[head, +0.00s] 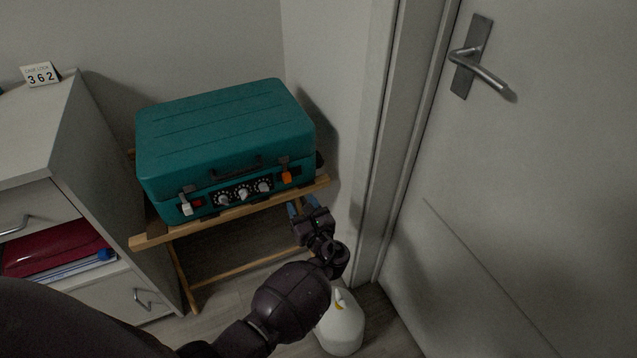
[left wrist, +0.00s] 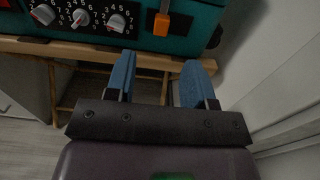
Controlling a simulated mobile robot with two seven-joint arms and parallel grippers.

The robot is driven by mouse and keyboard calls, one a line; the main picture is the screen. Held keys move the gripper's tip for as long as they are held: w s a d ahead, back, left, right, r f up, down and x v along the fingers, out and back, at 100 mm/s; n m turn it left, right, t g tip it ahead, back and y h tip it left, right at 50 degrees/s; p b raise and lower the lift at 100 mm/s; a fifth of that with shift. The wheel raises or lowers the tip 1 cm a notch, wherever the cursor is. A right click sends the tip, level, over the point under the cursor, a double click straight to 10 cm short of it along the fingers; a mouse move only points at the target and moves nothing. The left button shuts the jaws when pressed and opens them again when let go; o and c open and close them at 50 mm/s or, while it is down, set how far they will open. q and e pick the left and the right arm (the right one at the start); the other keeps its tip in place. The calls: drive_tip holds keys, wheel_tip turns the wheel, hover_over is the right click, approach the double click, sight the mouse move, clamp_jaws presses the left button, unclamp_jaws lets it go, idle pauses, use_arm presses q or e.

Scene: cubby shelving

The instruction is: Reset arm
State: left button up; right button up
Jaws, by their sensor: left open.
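My left arm reaches in from the lower left of the head view. Its gripper (head: 301,207) is in front of the right end of the wooden stand, below a teal case. In the left wrist view the two blue fingers (left wrist: 157,85) stand apart with nothing between them. The teal case (head: 225,135) is closed and rests on the wooden folding stand (head: 238,210). Its front has three numbered dials, a white latch at left and an orange latch (left wrist: 161,24) at right. My right gripper is in neither view.
A grey cabinet (head: 100,150) with an open shelf stands at left, topped by a sign reading 362 (head: 40,75). A white door (head: 540,150) with a lever handle (head: 480,67) is at right. A white rounded object (head: 341,325) stands on the floor below my arm.

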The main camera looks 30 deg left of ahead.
use_arm(q)
drive_tip(key=s+a+f+n+g+h+p, duration=0.1)
drive_tip(key=s+a+n+g+h+p, duration=0.15)
drive_tip(key=s+n+h+p, duration=0.85)
drive_tip(key=s+d+r+n+h, duration=0.1)
drive_tip(key=s+r+n, duration=0.2)
drive_tip(key=s, duration=0.5)
drive_tip(key=s+d+r+n+t+h, duration=0.1)
drive_tip(key=s+d+r+n, duration=0.1)
drive_tip(key=s+n, duration=0.4)
drive_tip(key=s+d+r+n+t+h, duration=0.1)
drive_tip(key=s+r+n, duration=0.3)
drive_tip(key=s, duration=0.6)
drive_tip(key=shift+d+r+n, duration=0.2)
drive_tip(key=shift+r+n, duration=0.1)
drive_tip(key=shift+r, duration=0.3)
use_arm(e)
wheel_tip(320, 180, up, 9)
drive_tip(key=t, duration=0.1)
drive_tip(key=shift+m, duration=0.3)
use_arm(q)
drive_tip(key=shift+s+t, duration=0.1)
drive_tip(key=shift+t, duration=0.15)
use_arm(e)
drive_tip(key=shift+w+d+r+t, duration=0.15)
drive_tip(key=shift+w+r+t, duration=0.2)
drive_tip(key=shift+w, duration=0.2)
